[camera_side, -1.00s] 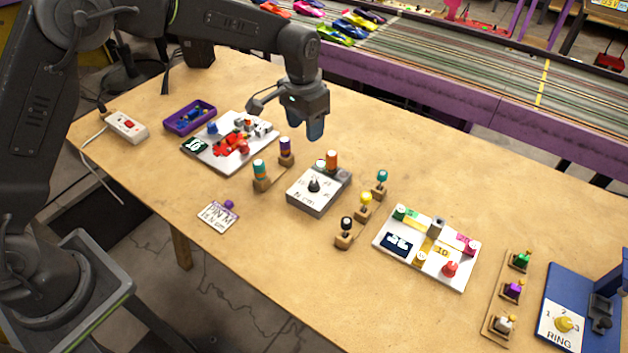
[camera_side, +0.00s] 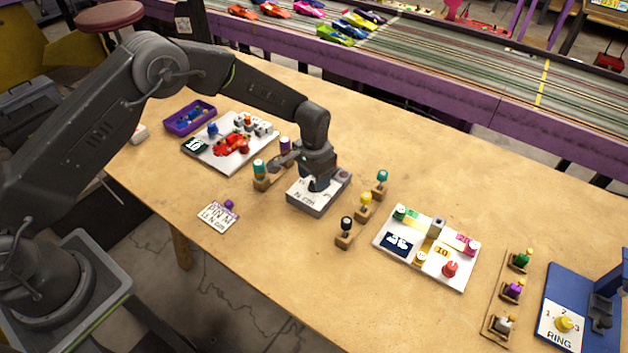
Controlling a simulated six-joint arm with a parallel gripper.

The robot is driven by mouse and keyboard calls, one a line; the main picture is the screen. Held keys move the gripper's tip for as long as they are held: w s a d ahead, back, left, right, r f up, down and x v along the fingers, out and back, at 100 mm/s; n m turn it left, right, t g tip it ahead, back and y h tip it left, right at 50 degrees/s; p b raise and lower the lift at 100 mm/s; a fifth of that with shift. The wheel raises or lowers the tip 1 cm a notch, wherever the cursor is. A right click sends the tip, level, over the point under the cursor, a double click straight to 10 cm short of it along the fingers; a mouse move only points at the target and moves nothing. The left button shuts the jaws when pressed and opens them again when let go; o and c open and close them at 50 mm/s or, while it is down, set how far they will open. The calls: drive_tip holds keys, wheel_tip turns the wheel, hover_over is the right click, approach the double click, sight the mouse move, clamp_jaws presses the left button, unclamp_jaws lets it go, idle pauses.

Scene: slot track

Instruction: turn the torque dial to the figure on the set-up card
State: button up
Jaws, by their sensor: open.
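The grey torque dial box (camera_side: 313,204) stands near the middle of the table. Its white face reads "N cm" at the front edge. My gripper (camera_side: 318,183) points down right over the box and hides the black dial knob and most of the scale. The jaws are open; I cannot tell whether they are around the knob or above it. The set-up card (camera_side: 218,216), white with handwriting and a purple knob at its top edge, lies to the left front. It seems to read "PIN M" and a figure with "N cm", too small to be sure.
Wooden holders with teal and purple tools (camera_side: 260,174) stand just left of the box. Several small knobbed stands (camera_side: 363,206) are close on its right. A white board with a red car (camera_side: 235,142) lies behind left, another white board (camera_side: 427,250) to the right. The front table is clear.

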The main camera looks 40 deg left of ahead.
drive_tip(key=shift+f, duration=0.85)
drive_tip(key=shift+c, duration=0.2)
drive_tip(key=c, duration=0.9)
